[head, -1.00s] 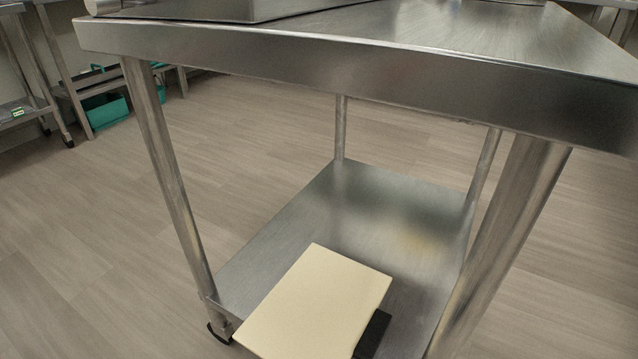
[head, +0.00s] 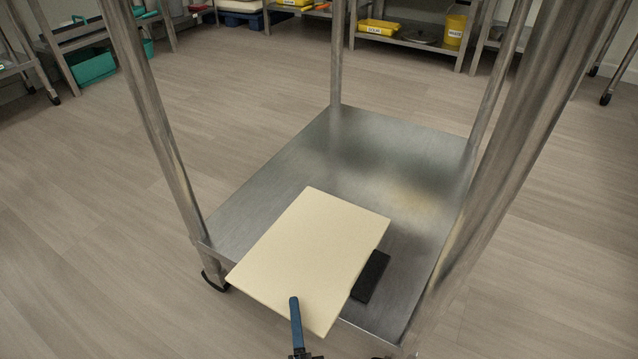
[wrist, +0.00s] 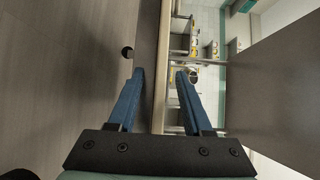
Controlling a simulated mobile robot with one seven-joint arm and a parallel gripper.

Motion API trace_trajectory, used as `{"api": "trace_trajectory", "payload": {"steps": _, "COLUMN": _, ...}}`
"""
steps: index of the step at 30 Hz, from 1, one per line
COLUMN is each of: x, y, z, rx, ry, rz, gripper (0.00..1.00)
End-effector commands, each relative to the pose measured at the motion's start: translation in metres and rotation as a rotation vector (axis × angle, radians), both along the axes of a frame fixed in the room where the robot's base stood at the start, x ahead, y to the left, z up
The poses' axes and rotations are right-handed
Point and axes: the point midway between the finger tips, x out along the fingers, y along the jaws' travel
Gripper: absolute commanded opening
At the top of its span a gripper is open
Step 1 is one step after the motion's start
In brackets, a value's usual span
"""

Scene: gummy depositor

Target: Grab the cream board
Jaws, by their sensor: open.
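The cream board (head: 312,240) lies on the lower steel shelf (head: 375,165) of a table, its near end sticking out past the shelf's front edge. In the head view a blue finger of my gripper (head: 296,318) shows over the board's near end; the other finger is hidden. In the wrist view my gripper (wrist: 163,75) is open, a blue finger on each side. The board shows there edge-on as a thin cream strip (wrist: 161,85) between the fingers, with a gap on the right side. Whether a finger touches it I cannot tell.
A black block (head: 371,277) lies at the board's right side, partly under it. Steel legs (head: 160,130) stand at the shelf's corners. The table's underside (wrist: 275,85) shows at the right in the wrist view. Racks with yellow bins (head: 378,27) stand far back across open floor.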

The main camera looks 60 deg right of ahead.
Motion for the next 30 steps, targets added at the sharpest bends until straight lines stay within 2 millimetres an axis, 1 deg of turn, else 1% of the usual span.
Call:
{"api": "trace_trajectory", "payload": {"steps": 1, "x": 0.0053, "y": -0.0056, "z": -0.0016, "rx": -0.003, "ry": -0.003, "rz": -0.001, "gripper": 0.5}}
{"api": "trace_trajectory", "payload": {"steps": 3, "x": 0.009, "y": -0.0094, "z": -0.001, "rx": -0.002, "ry": -0.001, "rz": 0.0, "gripper": 0.5}}
{"api": "trace_trajectory", "payload": {"steps": 11, "x": 0.0109, "y": -0.0108, "z": 0.0008, "rx": -0.001, "ry": 0.001, "rz": 0.002, "gripper": 0.5}}
{"api": "trace_trajectory", "payload": {"steps": 14, "x": 0.0109, "y": -0.0106, "z": 0.0008, "rx": -0.001, "ry": 0.001, "rz": 0.002, "gripper": 0.34}}
{"api": "trace_trajectory", "payload": {"steps": 18, "x": 0.0108, "y": -0.0106, "z": 0.0007, "rx": -0.001, "ry": 0.001, "rz": 0.002, "gripper": 0.09}}
{"api": "trace_trajectory", "payload": {"steps": 19, "x": 0.0108, "y": -0.0105, "z": 0.0007, "rx": -0.001, "ry": 0.001, "rz": 0.002, "gripper": 0.03}}
{"api": "trace_trajectory", "payload": {"steps": 20, "x": 0.0108, "y": -0.0105, "z": 0.0007, "rx": -0.001, "ry": 0.001, "rz": 0.002, "gripper": 0.0}}
{"api": "trace_trajectory", "payload": {"steps": 30, "x": 0.0107, "y": -0.0104, "z": 0.0007, "rx": -0.001, "ry": 0.001, "rz": 0.002, "gripper": 0.0}}
